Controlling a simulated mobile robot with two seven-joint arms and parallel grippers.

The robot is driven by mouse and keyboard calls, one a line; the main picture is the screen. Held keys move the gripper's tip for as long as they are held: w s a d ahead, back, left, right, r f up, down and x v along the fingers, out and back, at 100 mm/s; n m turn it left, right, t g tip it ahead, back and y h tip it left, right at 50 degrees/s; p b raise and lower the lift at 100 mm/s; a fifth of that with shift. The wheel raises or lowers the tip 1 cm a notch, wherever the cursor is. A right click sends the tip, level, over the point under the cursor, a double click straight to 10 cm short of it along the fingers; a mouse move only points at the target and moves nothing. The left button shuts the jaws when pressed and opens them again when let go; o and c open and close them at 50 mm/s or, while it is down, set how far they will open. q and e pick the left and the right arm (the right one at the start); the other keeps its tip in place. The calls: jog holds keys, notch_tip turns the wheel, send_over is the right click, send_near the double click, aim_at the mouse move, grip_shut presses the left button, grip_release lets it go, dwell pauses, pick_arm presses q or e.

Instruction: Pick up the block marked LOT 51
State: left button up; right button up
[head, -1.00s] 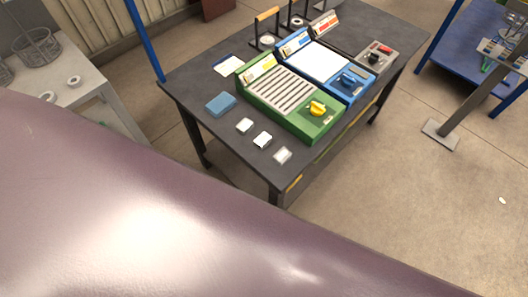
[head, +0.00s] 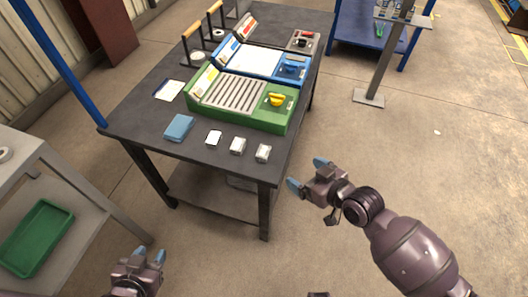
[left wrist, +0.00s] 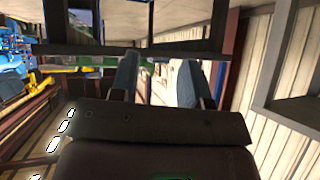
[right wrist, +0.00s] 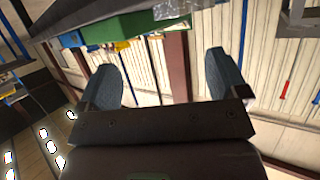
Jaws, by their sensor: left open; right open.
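Three small pale blocks lie in a row along the front edge of the dark table (head: 150,101) in the head view: a left one (head: 213,138), a middle one (head: 238,146) and a right one (head: 263,153). Their markings are too small to read, so I cannot tell which is LOT 51. My right gripper (head: 307,174) is open and empty, off the table's front right corner and apart from the blocks. My left gripper (head: 149,257) is open and empty at the lower left, below the table. Blue fingertips show in the left wrist view (left wrist: 156,85) and right wrist view (right wrist: 173,80).
A blue block or pad (head: 179,128) lies left of the pale blocks. Behind them stand a green slatted unit (head: 240,100), a blue unit (head: 257,63) and a grey box (head: 303,41). A blue post (head: 48,55) and a grey shelf with a green tray (head: 36,238) are left.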

aim_at(264, 151)
jog(key=w+a, duration=0.2)
jog(key=w+a+f+n+g+b, duration=0.1)
jog(key=w+a, duration=0.1)
jog(key=w+a+n+y+b, duration=0.1)
jog(key=w+a, duration=0.1)
jog(key=shift+w+a+f+g, duration=0.3)
jog(key=shift+w+a+f, duration=0.05)
jog(key=shift+a, duration=0.05)
jog(key=b+x, duration=0.1)
jog(key=x, duration=0.3)
jog(key=shift+a+f, duration=0.15)
jog(key=shift+f, duration=0.1)
jog(key=shift+w+a+f, duration=0.15)
jog(key=shift+w+a, duration=0.15)
jog(key=shift+c, duration=0.4)
jog(key=c, duration=1.1)
